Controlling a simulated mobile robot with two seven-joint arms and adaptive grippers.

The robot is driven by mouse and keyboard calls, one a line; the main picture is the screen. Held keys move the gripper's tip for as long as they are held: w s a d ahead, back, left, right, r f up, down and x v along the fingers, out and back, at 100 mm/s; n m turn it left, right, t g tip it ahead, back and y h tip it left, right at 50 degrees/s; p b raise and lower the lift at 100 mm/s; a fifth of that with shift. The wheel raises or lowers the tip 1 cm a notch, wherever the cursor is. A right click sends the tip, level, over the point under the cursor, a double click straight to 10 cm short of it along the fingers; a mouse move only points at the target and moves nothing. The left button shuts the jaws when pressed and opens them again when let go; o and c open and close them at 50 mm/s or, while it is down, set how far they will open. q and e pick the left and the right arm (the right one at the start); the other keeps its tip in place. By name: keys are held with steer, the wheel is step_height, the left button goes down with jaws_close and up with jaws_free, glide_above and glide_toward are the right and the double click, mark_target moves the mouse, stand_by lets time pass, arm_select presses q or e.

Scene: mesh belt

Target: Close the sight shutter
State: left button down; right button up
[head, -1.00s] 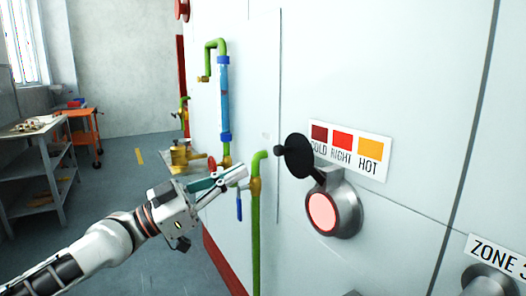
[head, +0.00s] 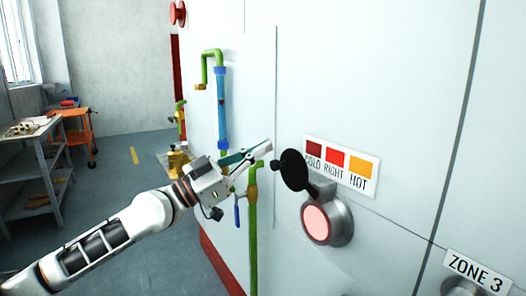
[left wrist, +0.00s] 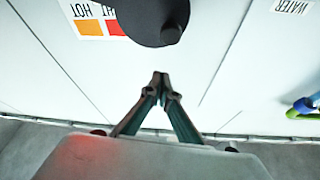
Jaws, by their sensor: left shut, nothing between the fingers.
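The sight shutter is a black round disc (head: 294,170) on a pivot, swung up to the upper left of the round sight port (head: 316,224). The port's pinkish-red glowing glass is uncovered inside its grey metal ring. In the left wrist view the black shutter (left wrist: 150,18) fills the top middle, beyond the fingertips. My left gripper (head: 268,146) is shut and empty, just left of the shutter disc in the head view; a small gap shows between them. In the left wrist view its fingertips (left wrist: 160,77) meet. My right gripper is in neither view.
A colour label (head: 341,165) reading COLD, RIGHT, HOT is on the white wall beside the shutter. Green and blue pipes (head: 222,110) with valves stand left of my gripper. A ZONE 3 plate (head: 478,270) is at lower right. A grey bench (head: 38,165) stands far left.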

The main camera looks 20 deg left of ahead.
mark_target(291, 177)
arm_select(q)
steer(key=f, duration=0.1)
steer(key=w+f+b, duration=0.2)
steer(key=shift+d+f, duration=0.2)
steer(key=shift+d, duration=0.15)
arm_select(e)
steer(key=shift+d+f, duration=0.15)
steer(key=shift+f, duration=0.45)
